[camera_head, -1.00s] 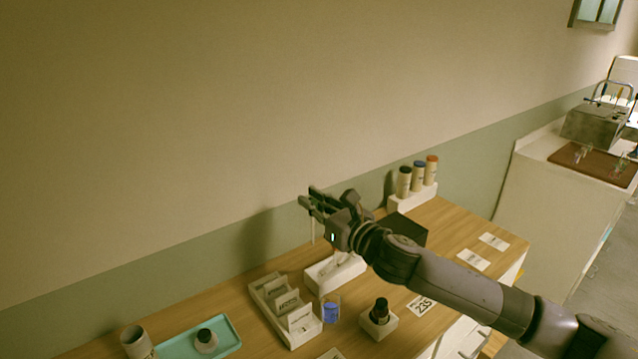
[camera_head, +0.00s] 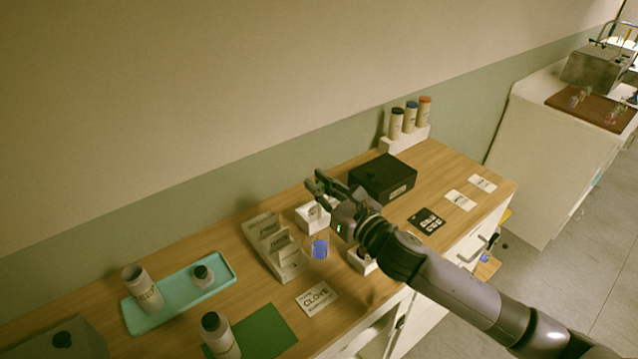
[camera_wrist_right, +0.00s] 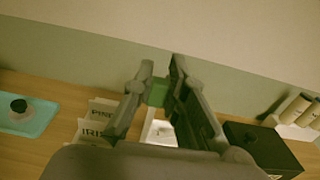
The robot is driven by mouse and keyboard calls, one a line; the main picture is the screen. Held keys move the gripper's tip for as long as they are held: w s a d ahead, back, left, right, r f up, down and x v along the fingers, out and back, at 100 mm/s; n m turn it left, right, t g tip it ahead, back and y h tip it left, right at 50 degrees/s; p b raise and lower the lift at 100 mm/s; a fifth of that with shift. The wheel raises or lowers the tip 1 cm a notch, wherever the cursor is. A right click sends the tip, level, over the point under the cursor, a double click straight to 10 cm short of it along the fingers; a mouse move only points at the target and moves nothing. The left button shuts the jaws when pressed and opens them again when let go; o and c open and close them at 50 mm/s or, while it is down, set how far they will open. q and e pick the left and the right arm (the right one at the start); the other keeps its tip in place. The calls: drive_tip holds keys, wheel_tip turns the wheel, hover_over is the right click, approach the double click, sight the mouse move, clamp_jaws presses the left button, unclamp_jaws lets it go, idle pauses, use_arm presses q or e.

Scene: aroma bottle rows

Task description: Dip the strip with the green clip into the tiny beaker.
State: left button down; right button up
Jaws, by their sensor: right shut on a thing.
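My right gripper (camera_head: 316,187) is above the wooden table, over the white strip holder (camera_head: 313,215). In the right wrist view its fingers (camera_wrist_right: 160,82) are shut on a green clip (camera_wrist_right: 158,93). The strip on that clip is hard to make out in both views. A small glass beaker (camera_head: 320,247) with blue in it stands just in front of the holder, below and apart from my gripper. My left gripper is not in view.
A rack of labelled cards (camera_head: 269,250) stands left of the beaker. A black box (camera_head: 383,178) and a rack with several bottles (camera_head: 403,140) are behind right. A teal tray (camera_head: 222,270), a green mat (camera_head: 272,330) and a clove card (camera_head: 317,298) lie to the left and front.

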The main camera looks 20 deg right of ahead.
sight(320, 213)
drive_tip(key=shift+r, duration=0.1)
drive_tip(key=shift+f+b, duration=1.35)
drive_tip(key=shift+f, duration=0.75)
drive_tip(key=shift+f+b, duration=1.45)
drive_tip(key=shift+f, duration=0.45)
wheel_tip(320, 213, up, 7)
drive_tip(key=p, duration=0.7)
